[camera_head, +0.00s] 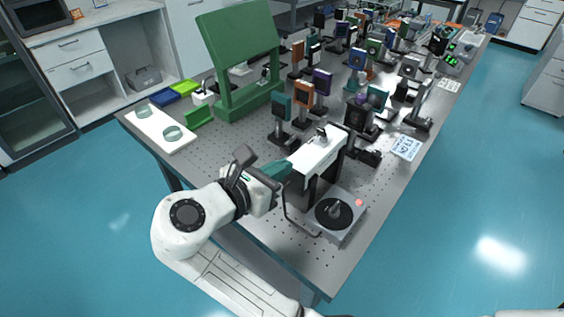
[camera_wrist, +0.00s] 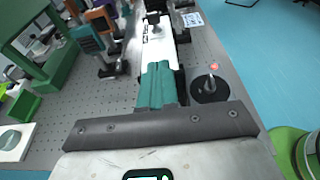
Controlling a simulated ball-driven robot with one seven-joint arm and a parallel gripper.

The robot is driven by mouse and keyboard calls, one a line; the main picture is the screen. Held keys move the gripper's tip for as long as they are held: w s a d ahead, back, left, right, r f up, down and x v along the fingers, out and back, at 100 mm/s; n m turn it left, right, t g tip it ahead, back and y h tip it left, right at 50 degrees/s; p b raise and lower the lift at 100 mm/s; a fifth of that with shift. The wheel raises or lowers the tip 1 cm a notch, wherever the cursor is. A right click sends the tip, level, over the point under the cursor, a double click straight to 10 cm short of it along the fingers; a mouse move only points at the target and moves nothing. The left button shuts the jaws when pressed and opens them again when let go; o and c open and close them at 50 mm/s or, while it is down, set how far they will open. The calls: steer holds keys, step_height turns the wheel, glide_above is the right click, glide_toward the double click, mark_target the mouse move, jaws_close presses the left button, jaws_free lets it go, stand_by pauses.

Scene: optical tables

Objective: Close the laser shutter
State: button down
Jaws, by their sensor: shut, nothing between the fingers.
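A laser-like box with a white top (camera_head: 318,152) and dark sides stands near the table's front end. A small upright knob or lever (camera_head: 322,133) sits at the far end of its top; it also shows in the wrist view (camera_wrist: 154,22). I cannot tell the shutter's position. My gripper (camera_head: 286,167) has teal fingers, pressed together and empty, at the near end of the white top. In the wrist view the fingertips (camera_wrist: 157,66) overlap the near part of the white top, short of the knob. Contact with the box cannot be told.
A grey unit with a black dial (camera_head: 335,212) and red button is right of the box, joined by a cable. Optic mounts (camera_head: 304,97) crowd beyond it. A green stand (camera_head: 240,50) and a white tray (camera_head: 160,130) are to the left. The perforated table's near right edge is clear.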

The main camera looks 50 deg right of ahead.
mark_target(300, 166)
steer(key=x, duration=0.7)
steer(key=shift+s, duration=0.1)
steer(key=d, duration=0.1)
steer(key=d+r, duration=0.1)
steer(key=d, duration=0.1)
steer(key=shift+r+p, duration=0.25)
steer(key=shift+p, duration=0.15)
steer(key=shift+d+r, duration=0.2)
steer(key=shift+d, duration=0.2)
